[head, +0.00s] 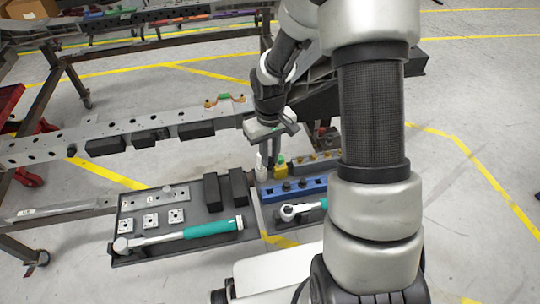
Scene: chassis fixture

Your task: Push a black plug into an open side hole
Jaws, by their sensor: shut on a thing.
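More black plugs (303,183) stand in a row in the blue rack. The grey chassis rail (100,133) runs across the left, with dark open holes (30,143) along its side. A black round piece (71,151) shows at its lower edge.
A dark tray (190,245) in front holds a teal-handled torque wrench (190,234), black blocks (212,190) and small square plates (151,220). A ratchet (292,210) lies right of it. Black boxes (106,146) hang on the rail. My arm hides the right centre.

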